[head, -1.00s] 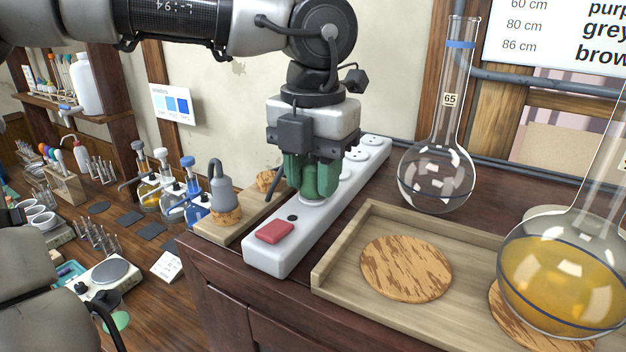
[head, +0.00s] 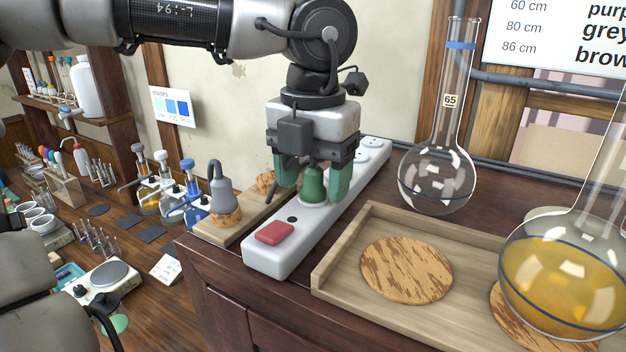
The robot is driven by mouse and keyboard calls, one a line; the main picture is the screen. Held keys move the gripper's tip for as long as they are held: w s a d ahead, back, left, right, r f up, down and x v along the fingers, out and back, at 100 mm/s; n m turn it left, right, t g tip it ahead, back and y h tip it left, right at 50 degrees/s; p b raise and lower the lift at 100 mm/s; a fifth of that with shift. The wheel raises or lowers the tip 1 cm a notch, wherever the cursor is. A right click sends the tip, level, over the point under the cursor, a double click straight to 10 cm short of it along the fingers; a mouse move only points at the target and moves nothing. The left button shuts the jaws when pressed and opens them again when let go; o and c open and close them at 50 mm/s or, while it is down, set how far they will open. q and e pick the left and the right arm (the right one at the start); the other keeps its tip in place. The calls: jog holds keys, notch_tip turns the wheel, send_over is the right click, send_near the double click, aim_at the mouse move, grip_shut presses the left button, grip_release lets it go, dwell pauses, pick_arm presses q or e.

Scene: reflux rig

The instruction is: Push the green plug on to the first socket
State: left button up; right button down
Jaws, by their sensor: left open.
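The green plug (head: 313,187) stands upright at the near end of the white power strip (head: 268,260), over the first socket, beside the red switch (head: 275,232). Its lower end meets the strip; I cannot see its pins. My left gripper (head: 313,190) points down over the plug. Its green fingers are spread to either side of the plug, with a gap showing, so it is open. Further white sockets (head: 375,143) show empty behind the gripper. My right gripper does not show.
A grey plug (head: 222,190) stands on a cork on the wooden board left of the strip. A wooden tray with a cork mat (head: 406,270) lies to the right. A clear flask (head: 436,175) and an amber-filled flask (head: 562,270) stand close by.

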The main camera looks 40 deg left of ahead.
aim_at(313, 168)
pick_arm(q)
notch_tip(313, 168, up, 11)
jog(key=shift+f+b, duration=0.15)
jog(key=shift+b, duration=0.25)
